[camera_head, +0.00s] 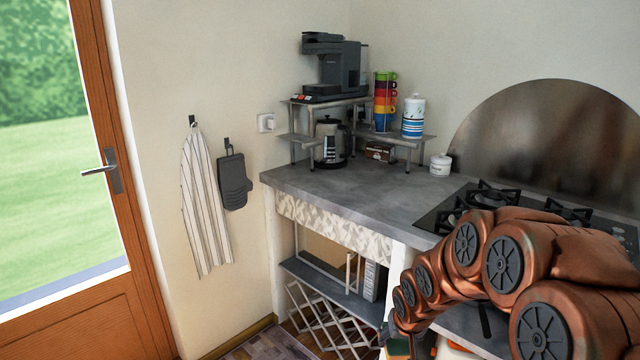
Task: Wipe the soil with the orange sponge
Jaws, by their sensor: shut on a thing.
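A small green and orange block, seemingly the orange sponge (397,348), shows at the bottom edge, right of the wire rack. My gripper (409,341) is at the end of my copper-coloured arm, which reaches in from the lower right and bends down. Only a little of the gripper shows, close against the sponge; it is shut on it. The fingertips and the sponge's lower part are cut off by the frame edge. I see no soil in this view.
The grey counter (350,193) has a clear front left part. A black gas hob (450,213) lies behind my arm. A shelf stand (427,139) carries a coffee machine (340,70), coloured cups (384,100) and a striped canister (413,118). A white folding rack (325,318) stands below.

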